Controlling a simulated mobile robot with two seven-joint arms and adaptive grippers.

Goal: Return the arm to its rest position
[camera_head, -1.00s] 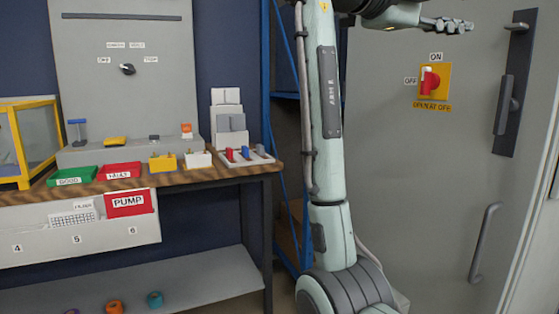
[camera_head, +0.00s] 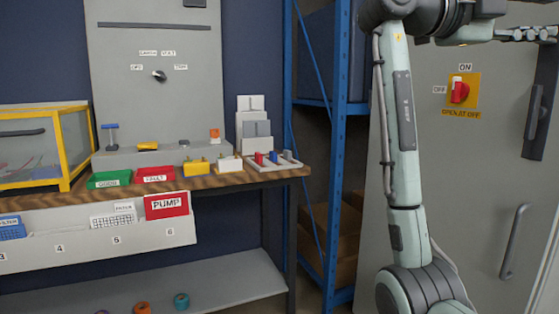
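My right arm (camera_head: 407,140) stands upright at the right of the head view, its forearm bent across the top toward the right edge. Its gripper (camera_head: 535,34) is at the upper right, seen side-on and small, cut by the picture's edge; I cannot tell if its fingers are apart. It appears above and to the right of the red rotary switch (camera_head: 460,92), clear of it in the picture. The switch sits on a yellow plate with ON and OFF labels on a grey cabinet door (camera_head: 480,190). My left gripper is out of view.
A wooden-topped bench (camera_head: 230,181) at left carries a green bin (camera_head: 117,179), a red bin (camera_head: 155,174), yellow and white socket boxes and a yellow-framed case (camera_head: 75,145). A blue shelf rack (camera_head: 338,160) stands between bench and cabinet. The cabinet has a handle (camera_head: 514,240).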

